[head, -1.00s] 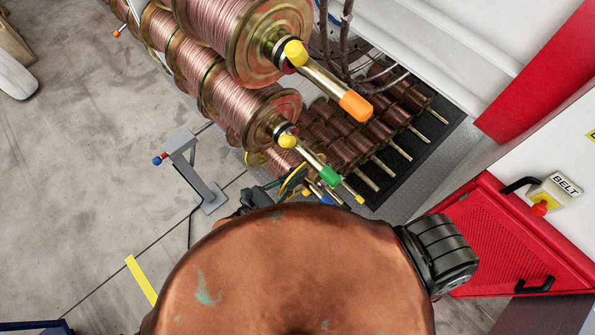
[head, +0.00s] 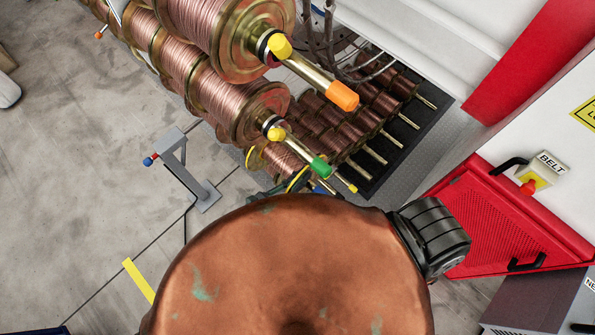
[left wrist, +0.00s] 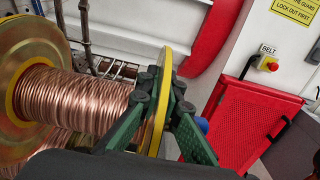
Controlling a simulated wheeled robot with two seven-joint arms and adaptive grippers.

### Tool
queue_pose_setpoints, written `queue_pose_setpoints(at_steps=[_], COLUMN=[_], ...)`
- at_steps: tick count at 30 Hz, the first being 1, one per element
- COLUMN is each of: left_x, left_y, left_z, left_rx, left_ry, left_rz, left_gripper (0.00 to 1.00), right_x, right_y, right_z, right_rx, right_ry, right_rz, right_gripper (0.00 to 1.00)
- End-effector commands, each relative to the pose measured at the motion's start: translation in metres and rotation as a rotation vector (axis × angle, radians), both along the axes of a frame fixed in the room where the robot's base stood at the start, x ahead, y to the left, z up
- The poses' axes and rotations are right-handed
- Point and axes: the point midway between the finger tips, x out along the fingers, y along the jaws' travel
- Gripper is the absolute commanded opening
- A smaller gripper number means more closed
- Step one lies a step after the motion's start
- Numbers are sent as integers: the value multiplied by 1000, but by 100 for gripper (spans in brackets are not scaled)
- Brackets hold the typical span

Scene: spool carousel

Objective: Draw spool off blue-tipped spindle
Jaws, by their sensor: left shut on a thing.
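A copper-wire spool (left wrist: 75,98) with yellow-rimmed flanges shows at the left of the left wrist view. It also shows low on the rack in the head view (head: 277,163), partly behind another spool. My left gripper (left wrist: 162,86) has its green fingers on either side of the spool's near yellow-rimmed flange and is shut on it; in the head view the gripper (head: 284,189) is mostly hidden by my body. The blue tip (left wrist: 202,125) of the spindle shows just past the flange, partly behind a finger. The spindle's shaft is hidden. My right gripper is out of view.
Spools on the orange-tipped (head: 342,96) and green-tipped (head: 320,167) spindles sit above. Several spools rest on a dark mat (head: 375,180) behind. A grey post (head: 206,192) stands left; a red guard (head: 497,215) stands right. The floor at left is mostly clear.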

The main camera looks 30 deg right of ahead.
Motion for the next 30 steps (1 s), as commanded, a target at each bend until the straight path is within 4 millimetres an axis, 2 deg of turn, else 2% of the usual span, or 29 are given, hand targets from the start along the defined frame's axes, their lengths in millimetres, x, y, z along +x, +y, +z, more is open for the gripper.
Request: queue_pose_setpoints(at_steps=[1,21,30], left_x=[-2,-36,-40], left_y=[-1,-14,-15], left_z=[6,6,6], left_rx=[-6,-5,-4], left_ry=[-9,-12,-14], left_rz=[1,0,1], left_gripper=[0,0,0], right_x=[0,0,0], right_y=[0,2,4], right_z=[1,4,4], right_rx=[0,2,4], right_ry=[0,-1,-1], right_rz=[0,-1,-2], right_gripper=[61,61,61])
